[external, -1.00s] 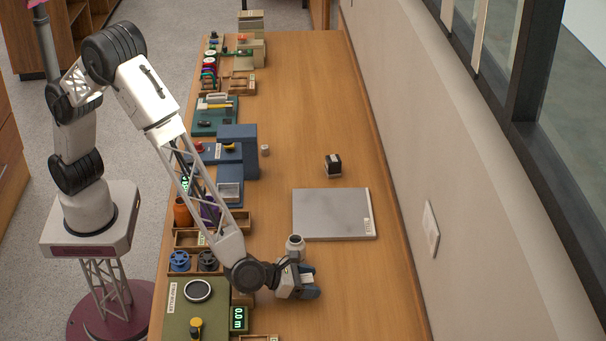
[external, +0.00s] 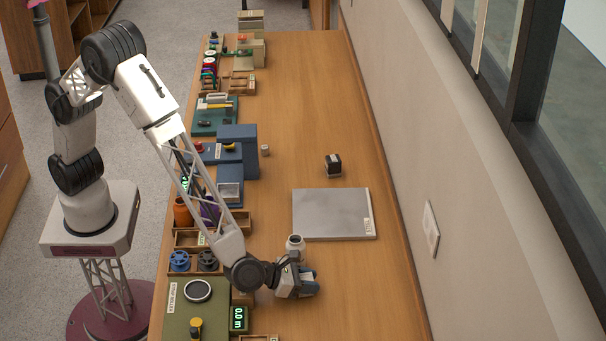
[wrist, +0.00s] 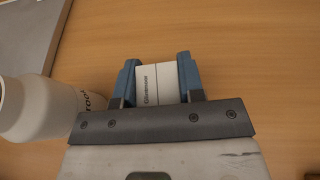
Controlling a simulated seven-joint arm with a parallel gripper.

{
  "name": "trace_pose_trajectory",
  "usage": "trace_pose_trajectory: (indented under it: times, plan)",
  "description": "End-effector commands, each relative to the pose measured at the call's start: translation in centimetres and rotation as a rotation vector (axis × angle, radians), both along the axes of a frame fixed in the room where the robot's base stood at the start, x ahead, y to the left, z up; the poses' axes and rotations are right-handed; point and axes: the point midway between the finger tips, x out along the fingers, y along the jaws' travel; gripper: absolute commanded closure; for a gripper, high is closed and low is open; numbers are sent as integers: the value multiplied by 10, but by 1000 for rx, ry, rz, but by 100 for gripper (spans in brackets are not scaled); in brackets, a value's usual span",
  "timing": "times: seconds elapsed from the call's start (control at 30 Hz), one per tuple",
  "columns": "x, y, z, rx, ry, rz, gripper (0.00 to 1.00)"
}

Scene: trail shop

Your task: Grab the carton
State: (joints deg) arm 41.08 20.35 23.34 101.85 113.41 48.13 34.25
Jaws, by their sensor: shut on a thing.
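A small white carton (wrist: 158,84) with dark printed lettering sits between the two blue fingers of my gripper (wrist: 158,78) in the wrist view. The fingers press on its left and right sides. In the external view my gripper (external: 307,284) is low over the wooden table, near its front part. The carton is mostly hidden by the gripper there. I cannot tell whether the carton touches the table.
A white bottle (wrist: 35,108) stands close to the left of my gripper; it also shows in the external view (external: 295,244). Trays and spools line the table's left edge. The table right of my gripper is clear.

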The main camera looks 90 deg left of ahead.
Motion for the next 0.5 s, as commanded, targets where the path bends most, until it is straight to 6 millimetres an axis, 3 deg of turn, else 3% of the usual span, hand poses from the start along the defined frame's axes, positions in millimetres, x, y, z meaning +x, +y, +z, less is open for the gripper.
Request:
trace_pose_trajectory:
  times: [0.17,0.5]
  plan:
    - [0,0,15,-2,-2,0,88]
    - [0,0,65,-3,-2,0,88]
